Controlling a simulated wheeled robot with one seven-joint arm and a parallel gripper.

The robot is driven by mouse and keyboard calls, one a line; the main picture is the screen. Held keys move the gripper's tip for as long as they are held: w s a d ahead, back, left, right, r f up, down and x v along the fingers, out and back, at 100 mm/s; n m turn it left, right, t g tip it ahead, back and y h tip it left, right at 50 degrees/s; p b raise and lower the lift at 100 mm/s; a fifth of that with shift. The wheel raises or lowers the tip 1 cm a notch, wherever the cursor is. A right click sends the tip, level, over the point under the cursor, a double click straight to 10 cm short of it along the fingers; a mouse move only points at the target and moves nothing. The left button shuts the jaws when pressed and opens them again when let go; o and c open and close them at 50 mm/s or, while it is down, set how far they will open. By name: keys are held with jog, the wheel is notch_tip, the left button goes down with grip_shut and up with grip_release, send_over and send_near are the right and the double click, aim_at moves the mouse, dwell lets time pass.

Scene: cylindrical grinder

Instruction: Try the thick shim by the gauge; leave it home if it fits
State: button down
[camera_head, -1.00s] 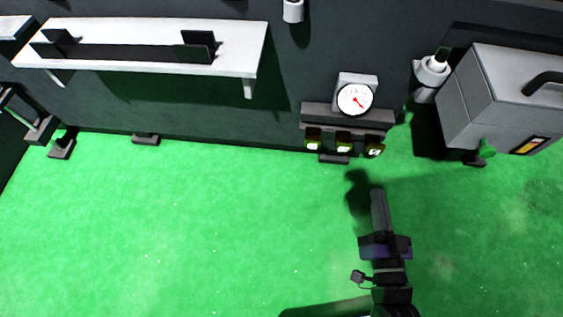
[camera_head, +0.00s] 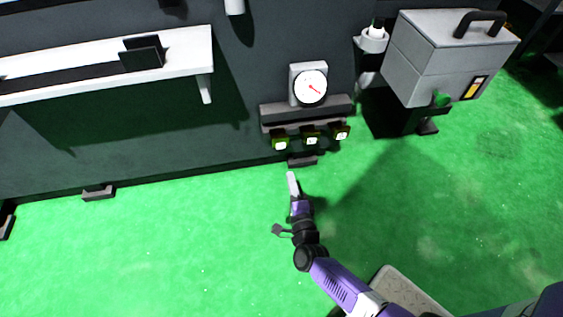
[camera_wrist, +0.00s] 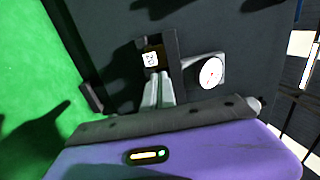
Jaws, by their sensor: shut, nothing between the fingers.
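The dial gauge (camera_head: 310,88) has a white face and a red needle; it stands at the wall above a dark ledge (camera_head: 305,113). Below the ledge hang three dark shim tags with pale labels: left (camera_head: 280,143), middle (camera_head: 311,138) and right (camera_head: 341,132). The labels are too small to read, so I cannot tell which is the thick one. My gripper (camera_head: 292,178) is shut and empty, below the tags and apart from them in the head view. In the wrist view its fingers (camera_wrist: 159,88) point toward one labelled tag (camera_wrist: 151,58), with the gauge (camera_wrist: 210,72) to the right.
A white shelf (camera_head: 185,55) with a dark upright block juts from the wall at left. A grey box with a black handle (camera_head: 440,62) and a white cup-like holder (camera_head: 372,40) stand at right. The green floor is clear around my arm.

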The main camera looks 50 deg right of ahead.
aim_at(282, 141)
jog(key=b+x, duration=0.5)
jog(key=x, duration=0.8)
jog(key=shift+w+d, duration=0.15)
jog(key=shift+d, duration=0.1)
jog(key=shift+w+d, duration=0.1)
